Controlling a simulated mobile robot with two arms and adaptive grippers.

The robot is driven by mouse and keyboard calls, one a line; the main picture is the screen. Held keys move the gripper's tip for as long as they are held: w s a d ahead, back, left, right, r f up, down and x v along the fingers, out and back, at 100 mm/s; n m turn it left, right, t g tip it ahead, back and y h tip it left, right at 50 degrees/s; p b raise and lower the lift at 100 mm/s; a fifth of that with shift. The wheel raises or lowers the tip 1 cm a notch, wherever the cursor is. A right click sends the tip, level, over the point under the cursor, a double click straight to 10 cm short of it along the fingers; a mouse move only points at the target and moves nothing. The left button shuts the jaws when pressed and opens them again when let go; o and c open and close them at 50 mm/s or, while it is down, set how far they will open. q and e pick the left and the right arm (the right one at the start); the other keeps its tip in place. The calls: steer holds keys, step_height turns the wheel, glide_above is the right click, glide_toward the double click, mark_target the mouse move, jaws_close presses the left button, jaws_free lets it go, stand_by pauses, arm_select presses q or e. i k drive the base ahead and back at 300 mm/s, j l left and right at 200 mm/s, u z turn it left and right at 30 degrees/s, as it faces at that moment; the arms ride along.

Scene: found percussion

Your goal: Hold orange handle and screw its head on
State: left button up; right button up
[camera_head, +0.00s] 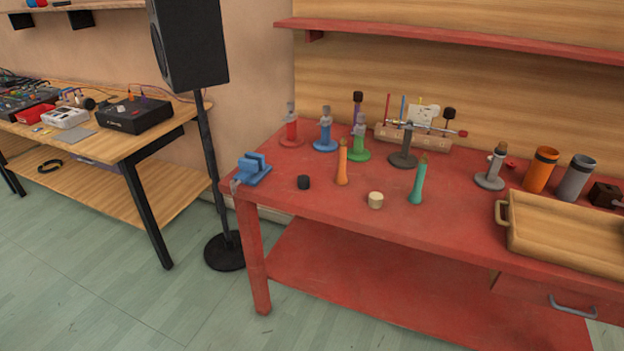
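The orange handle (342,165) stands upright on the red table (460,215), with a brown tip at its top and no head on it. A small black cylindrical head (304,183) sits on the table to its left. A small cream cylindrical head (376,200) sits to its right and nearer the front edge. I cannot tell which of the two belongs to the orange handle. A teal handle (416,184) with a brown tip stands further right. Neither of my grippers is in view.
A blue vise (252,169) sits at the table's left corner. Several coloured stands (326,136) and a mallet rack (415,136) stand behind. Orange (541,170) and grey (576,178) cups and a wooden tray (570,235) are at the right. A speaker stand (207,160) is left of the table.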

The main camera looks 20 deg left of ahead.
mark_target(341, 178)
steer(key=i+j+u, duration=0.15)
steer(key=i+u, duration=0.2)
steer(key=i, duration=0.55)
steer(key=i+l+u, duration=0.15)
steer(key=i+u, duration=0.15)
steer(key=i, duration=0.65)
